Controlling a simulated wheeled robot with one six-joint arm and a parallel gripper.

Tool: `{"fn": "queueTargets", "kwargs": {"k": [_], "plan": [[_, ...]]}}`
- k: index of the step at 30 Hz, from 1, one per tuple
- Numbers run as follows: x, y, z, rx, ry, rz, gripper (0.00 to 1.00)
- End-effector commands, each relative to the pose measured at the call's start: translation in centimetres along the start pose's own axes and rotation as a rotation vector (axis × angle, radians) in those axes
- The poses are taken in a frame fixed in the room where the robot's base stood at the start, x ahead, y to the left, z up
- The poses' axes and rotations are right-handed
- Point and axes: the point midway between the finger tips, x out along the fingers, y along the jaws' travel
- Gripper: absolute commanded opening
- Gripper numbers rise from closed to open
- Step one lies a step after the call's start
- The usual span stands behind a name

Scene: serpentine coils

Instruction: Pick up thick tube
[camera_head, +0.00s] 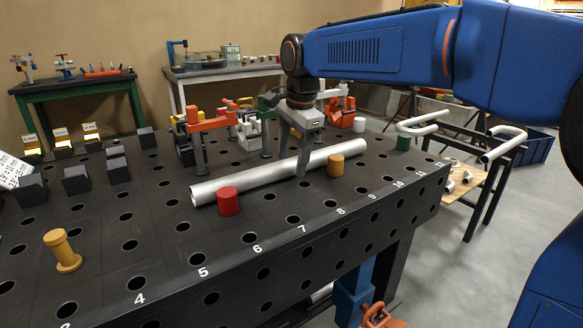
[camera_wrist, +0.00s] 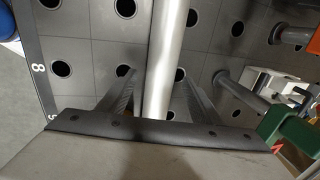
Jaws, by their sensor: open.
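The thick tube (camera_head: 262,176) is a long, straight silver pipe lying on the dark perforated table in the head view. My gripper (camera_head: 303,168) is over the tube, right of its middle, pointing down, with a finger showing in front of the tube. In the wrist view the tube (camera_wrist: 166,62) runs up the picture between the two spread fingers of my gripper (camera_wrist: 158,85). The fingers are open, one on each side of the tube. I cannot tell whether either finger touches it.
A yellow peg (camera_head: 62,251) and black blocks (camera_head: 76,180) are at left. The front middle of the table (camera_head: 175,265) is clear.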

Motion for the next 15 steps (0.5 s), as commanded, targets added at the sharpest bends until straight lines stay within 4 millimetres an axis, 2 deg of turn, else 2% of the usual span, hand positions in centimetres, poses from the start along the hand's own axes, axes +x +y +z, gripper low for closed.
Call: {"fn": "queueTargets", "kwargs": {"k": [4,11,12,15], "plan": [[1.24,0.01,0.01,0.000,0.000,0.001,0.59],[1.41,-0.02,0.01,0.000,0.000,0.000,0.59],[1.40,-0.02,0.01,0.000,0.000,0.000,0.56],[1.40,-0.02,0.01,0.000,0.000,0.000,0.33]]}}
